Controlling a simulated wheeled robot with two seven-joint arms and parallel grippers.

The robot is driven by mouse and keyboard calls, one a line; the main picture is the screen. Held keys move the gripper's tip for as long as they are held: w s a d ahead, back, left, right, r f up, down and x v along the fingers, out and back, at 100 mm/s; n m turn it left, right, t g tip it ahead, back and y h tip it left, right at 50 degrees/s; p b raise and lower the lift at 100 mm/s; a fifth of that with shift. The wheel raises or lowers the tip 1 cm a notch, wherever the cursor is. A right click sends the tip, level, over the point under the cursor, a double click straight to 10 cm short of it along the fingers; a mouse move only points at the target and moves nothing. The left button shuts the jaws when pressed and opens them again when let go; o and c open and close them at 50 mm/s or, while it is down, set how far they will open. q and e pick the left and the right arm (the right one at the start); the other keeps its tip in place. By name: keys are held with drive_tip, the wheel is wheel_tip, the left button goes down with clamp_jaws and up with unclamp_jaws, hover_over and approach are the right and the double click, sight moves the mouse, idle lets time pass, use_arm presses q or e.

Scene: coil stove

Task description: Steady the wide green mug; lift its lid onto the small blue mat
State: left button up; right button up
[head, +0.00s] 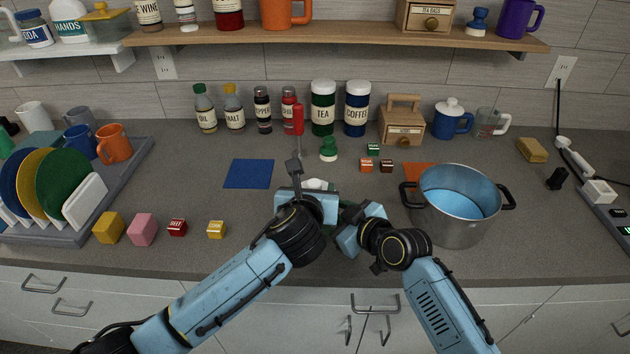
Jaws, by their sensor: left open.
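The wide green mug (346,204) is almost wholly hidden behind my two grippers at the middle of the counter; only a little green shows between them. A white patch (316,184) shows just above my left gripper and may be its lid, but I cannot tell. My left gripper (318,200) is open at the mug's left side; contact cannot be seen. My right gripper (360,224) is at the mug's right front, its fingertips hidden, so its state is unclear. The small blue mat (249,173) lies flat and empty, left of my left gripper.
A steel pot (458,206) stands close right of my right gripper, beside an orange mat (418,176). A green knobbed object (328,149) and small labelled cubes (386,166) stand behind. Jars line the back wall. A dish rack (80,210) is at left.

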sight(314, 184)
use_arm(q)
drive_tip(key=shift+x, duration=2.7)
drive_tip(key=shift+c, duration=0.4)
use_arm(e)
clamp_jaws()
use_arm(q)
drive_tip(key=c, duration=0.9)
drive_tip(key=shift+c, duration=1.1)
use_arm(e)
drive_tip(key=shift+a, duration=0.1)
use_arm(q)
drive_tip(key=shift+r, duration=0.15)
use_arm(e)
drive_tip(key=shift+s, duration=0.1)
use_arm(q)
drive_tip(key=shift+r, duration=0.35)
use_arm(e)
drive_tip(key=shift+a, duration=0.1)
use_arm(q)
drive_tip(key=shift+a+r, duration=0.15)
drive_tip(key=shift+r, duration=0.55)
use_arm(e)
drive_tip(key=shift+d, duration=0.2)
